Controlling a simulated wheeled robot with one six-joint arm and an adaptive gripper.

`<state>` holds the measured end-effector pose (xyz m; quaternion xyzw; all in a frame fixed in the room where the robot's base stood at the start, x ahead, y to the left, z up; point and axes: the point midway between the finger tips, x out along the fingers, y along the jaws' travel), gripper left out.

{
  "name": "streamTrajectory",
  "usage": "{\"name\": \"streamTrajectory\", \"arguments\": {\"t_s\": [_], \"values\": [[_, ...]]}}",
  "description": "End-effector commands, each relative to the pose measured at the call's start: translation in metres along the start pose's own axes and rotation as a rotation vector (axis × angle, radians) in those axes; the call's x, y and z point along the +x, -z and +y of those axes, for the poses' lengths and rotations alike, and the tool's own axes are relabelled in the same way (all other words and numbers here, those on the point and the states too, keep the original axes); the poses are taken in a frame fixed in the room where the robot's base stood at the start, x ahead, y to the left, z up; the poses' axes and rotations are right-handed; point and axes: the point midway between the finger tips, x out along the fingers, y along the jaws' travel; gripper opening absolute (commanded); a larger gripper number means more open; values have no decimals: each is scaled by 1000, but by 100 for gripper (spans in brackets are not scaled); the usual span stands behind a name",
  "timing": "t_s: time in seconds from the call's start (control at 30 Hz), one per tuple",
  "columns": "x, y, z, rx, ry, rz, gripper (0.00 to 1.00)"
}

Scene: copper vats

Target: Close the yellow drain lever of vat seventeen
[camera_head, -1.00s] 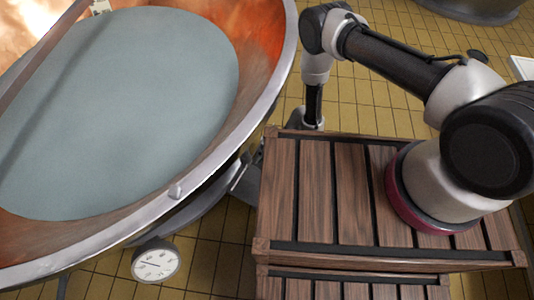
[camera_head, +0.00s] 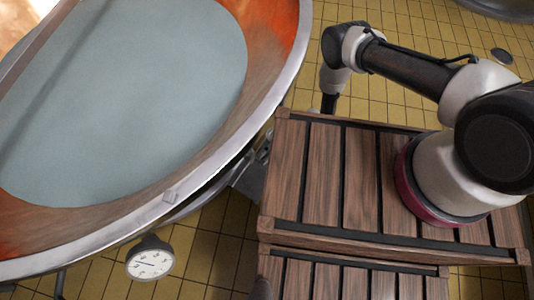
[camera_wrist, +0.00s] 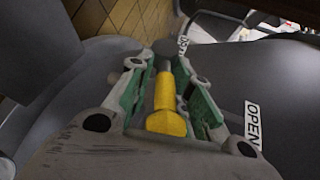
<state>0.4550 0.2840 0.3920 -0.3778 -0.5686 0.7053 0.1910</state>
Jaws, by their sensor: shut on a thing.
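In the wrist view the yellow lever (camera_wrist: 166,112) lies between the green-padded fingers of my gripper (camera_wrist: 161,72), which is shut on it. A grey shaft runs from the lever's yellow grip toward the far end of the fingers. A white label reading OPEN (camera_wrist: 253,124) is on the grey surface to the right of the gripper. A copper vat (camera_head: 272,40) with a pale metal rim fills the left of the head view and holds grey-blue liquid. My gripper and the lever are hidden in the head view. I cannot read a vat number.
Slatted wooden crates (camera_head: 322,175) stand right of the vat, under my arm. A round dial gauge (camera_head: 150,260) hangs below the vat rim. Yellow floor tiles (camera_head: 400,100) show beyond the crates. Another vessel's edge (camera_head: 490,6) is at the top right.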

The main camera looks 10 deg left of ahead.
Motion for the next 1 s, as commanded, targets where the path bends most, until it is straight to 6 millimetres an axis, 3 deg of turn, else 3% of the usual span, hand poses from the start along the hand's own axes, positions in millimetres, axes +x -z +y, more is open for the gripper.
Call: {"name": "streamTrajectory", "arguments": {"t_s": [1.0], "values": [[8, -6, 6, 56, 117, -25, 0]]}}
